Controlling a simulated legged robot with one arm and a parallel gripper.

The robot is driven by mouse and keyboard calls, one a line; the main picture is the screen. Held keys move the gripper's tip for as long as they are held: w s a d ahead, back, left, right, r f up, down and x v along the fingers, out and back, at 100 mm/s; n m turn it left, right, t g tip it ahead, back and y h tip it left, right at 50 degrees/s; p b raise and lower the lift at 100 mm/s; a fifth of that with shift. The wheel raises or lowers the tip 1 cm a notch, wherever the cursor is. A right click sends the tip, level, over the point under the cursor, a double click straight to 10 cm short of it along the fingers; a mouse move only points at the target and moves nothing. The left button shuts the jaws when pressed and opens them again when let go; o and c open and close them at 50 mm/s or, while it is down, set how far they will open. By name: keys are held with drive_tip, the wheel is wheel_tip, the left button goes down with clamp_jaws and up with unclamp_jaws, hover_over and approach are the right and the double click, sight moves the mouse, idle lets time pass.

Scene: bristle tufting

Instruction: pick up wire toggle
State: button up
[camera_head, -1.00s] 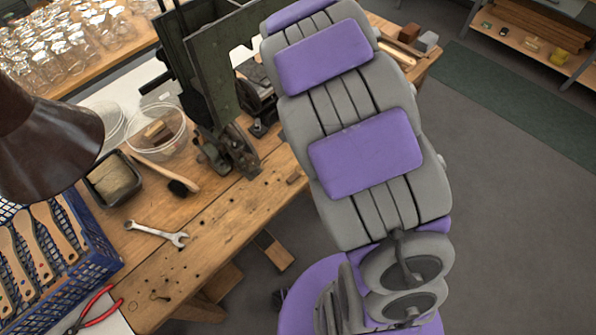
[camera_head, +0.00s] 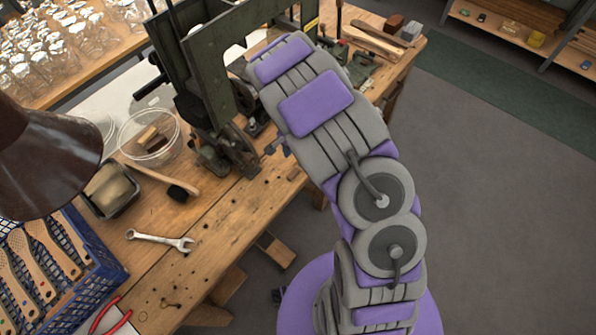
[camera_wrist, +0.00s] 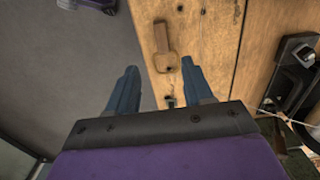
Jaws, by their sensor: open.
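A small T-shaped wooden piece (camera_wrist: 167,48), which I take for the wire toggle, lies on the bench near its edge in the wrist view. In the head view it is a small brown block (camera_head: 294,173) by the bench's right edge. My gripper (camera_wrist: 159,66) is open, its two blue fingers apart on either side of the view below the piece. In the head view only a bit of the blue gripper (camera_head: 277,146) shows beside my arm. I cannot make out any wire on the piece.
A dark green machine (camera_head: 210,80) stands on the bench close to my arm. A brush (camera_head: 165,180), a spanner (camera_head: 160,240) and a blue crate (camera_head: 95,280) lie to the left. The floor right of the bench is clear.

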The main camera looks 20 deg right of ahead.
hover_over(295, 173)
drive_tip(key=a, duration=0.2)
drive_tip(key=f, duration=0.4)
drive_tip(key=shift+w+d+f, duration=0.1)
drive_tip(key=shift+d+f, duration=0.05)
drive_tip(key=shift+d, duration=0.1)
drive_tip(key=shift+d+f, duration=0.15)
drive_tip(key=shift+d, duration=0.2)
drive_tip(key=d+f, duration=0.1)
drive_tip(key=d+f+b, duration=0.1)
drive_tip(key=shift+w+f, duration=0.15)
drive_tip(key=shift+f, duration=0.2)
drive_tip(key=shift+a+f+b, duration=0.35)
drive_tip(key=shift+a+f, duration=0.45)
drive_tip(key=shift+f, duration=0.3)
drive_tip(key=shift+a, duration=0.25)
drive_tip(key=shift+c, duration=1.1)
drive_tip(key=shift+s+d, duration=0.25)
drive_tip(key=shift+d, duration=0.25)
drive_tip(key=c, duration=0.5)
drive_tip(key=shift+f, duration=0.1)
drive_tip(key=shift+c, duration=0.2)
